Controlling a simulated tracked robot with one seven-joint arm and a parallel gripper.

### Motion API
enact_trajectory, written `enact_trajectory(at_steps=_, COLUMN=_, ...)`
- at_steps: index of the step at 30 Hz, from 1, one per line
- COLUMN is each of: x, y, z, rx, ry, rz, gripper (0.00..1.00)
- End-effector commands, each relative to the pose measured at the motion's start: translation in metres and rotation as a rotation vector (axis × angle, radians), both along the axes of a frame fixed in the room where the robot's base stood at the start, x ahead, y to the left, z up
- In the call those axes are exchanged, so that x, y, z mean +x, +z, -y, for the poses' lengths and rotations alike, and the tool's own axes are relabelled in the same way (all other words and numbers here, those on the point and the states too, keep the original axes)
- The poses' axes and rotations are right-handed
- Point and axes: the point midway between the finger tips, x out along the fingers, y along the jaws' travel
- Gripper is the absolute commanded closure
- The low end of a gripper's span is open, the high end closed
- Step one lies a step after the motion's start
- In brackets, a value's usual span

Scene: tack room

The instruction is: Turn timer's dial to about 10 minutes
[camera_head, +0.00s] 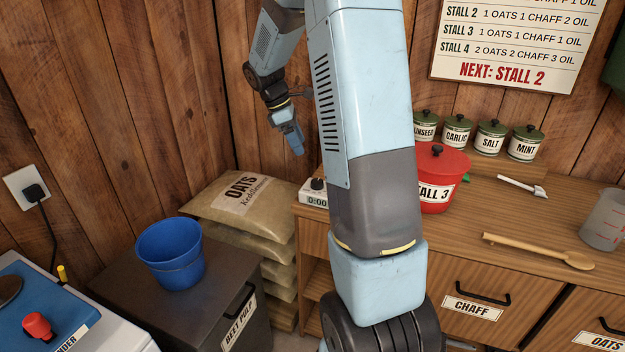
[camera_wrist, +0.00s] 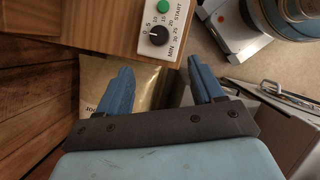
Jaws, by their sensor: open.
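The timer is a small white box at the left end of the wooden counter, partly hidden behind my arm in the head view (camera_head: 312,195). Its display reads 0:00. In the wrist view the timer (camera_wrist: 172,22) shows a black dial (camera_wrist: 158,36) with a minute scale around it and a green START button (camera_wrist: 162,6). The dial's mark seems to point towards the 0 side, but it is small. My gripper (camera_wrist: 159,66) is open and empty, its fingertips apart from the dial. In the head view my gripper (camera_head: 296,145) hangs above and left of the timer.
A red STALL 3 pot (camera_head: 437,180), a wooden spoon (camera_head: 535,250), a white scoop (camera_head: 522,186) and a clear jug (camera_head: 603,220) stand or lie on the counter (camera_head: 480,210). Several labelled canisters line the back. Oats sacks (camera_head: 240,205) and a blue bucket (camera_head: 170,252) are left.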

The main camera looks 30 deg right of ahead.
Motion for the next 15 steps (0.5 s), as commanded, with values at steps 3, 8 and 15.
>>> enact_trajectory(at_steps=3, x=0.001, y=-0.007, z=0.003, rx=0.000, ry=0.006, rz=-0.009, gripper=0.33)
enact_trajectory(at_steps=8, x=-0.003, y=-0.024, z=0.009, rx=0.000, ry=0.008, rz=-0.011, gripper=0.33)
enact_trajectory(at_steps=15, x=-0.012, y=-0.064, z=0.023, rx=-0.001, ry=0.007, rz=-0.011, gripper=0.33)
